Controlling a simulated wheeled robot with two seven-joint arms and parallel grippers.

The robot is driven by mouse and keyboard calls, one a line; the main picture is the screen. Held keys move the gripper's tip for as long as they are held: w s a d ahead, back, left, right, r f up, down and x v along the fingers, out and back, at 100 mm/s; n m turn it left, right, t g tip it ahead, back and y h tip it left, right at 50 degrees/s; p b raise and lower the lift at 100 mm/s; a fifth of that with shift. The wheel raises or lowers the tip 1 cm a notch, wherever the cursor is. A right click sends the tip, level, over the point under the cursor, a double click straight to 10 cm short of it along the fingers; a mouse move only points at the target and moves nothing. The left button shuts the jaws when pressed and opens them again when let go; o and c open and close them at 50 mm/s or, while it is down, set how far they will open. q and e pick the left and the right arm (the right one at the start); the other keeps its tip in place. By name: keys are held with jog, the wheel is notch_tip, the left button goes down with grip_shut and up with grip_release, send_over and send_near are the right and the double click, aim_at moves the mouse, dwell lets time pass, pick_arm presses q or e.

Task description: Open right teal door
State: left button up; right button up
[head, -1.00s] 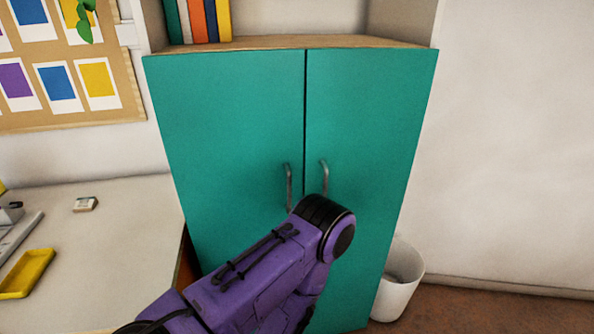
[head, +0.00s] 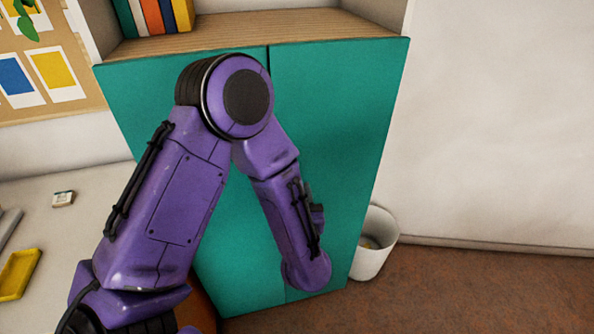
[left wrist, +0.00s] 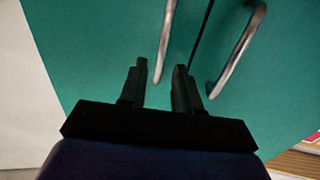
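The right teal door (head: 345,110) is closed, flush with the left teal door (head: 130,110). My left arm crosses both doors in the head view and hides both handles and the left gripper. In the left wrist view, which looks upside down, the left gripper (left wrist: 161,75) is open, its dark fingers apart. One grey bar handle (left wrist: 167,40), apparently the right door's, runs just ahead of and between the fingertips. I cannot tell whether it touches them. The other handle (left wrist: 238,50) lies right of the fingers, across the seam. My right gripper is out of view.
A white bin (head: 372,255) stands on the floor at the cabinet's right. An open shelf (head: 240,35) with several books is above the doors. A desk (head: 60,250) with a yellow tray (head: 18,272) is at the left. The floor at the right is clear.

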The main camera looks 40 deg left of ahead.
pick_arm(q)
jog(key=p+x, duration=0.1)
jog(key=x, duration=0.5)
grip_shut()
jog(key=shift+s+d, duration=0.1)
